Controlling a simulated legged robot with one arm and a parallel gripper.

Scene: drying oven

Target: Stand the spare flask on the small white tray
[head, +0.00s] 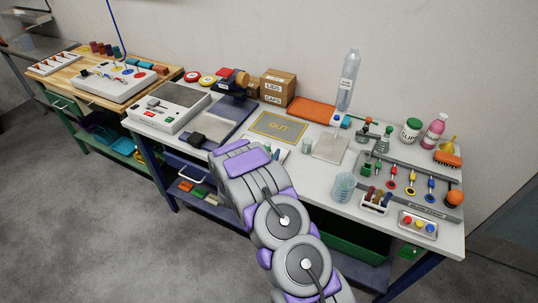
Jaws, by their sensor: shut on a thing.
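My gripper (240,158) is over the front edge of the table, left of the middle. Its back faces the camera and hides the fingertips and whatever is between them. A small pale tray (330,148), flat and square, lies right of the yellow-framed OUT mat and looks empty. It seems to be the small white tray. A small flask with a dark top (383,144) stands farther right, by the grey rack. A similar one (365,127) is just behind it. I cannot tell which flask is the spare, or whether it is behind my gripper.
The OUT mat (279,126) lies beyond my gripper. A small clear cup (307,146) stands left of the pale tray, and a larger clear beaker (343,186) in front. A tall clear bottle (348,82) stands behind. The right end is crowded; the table front shows some bare surface.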

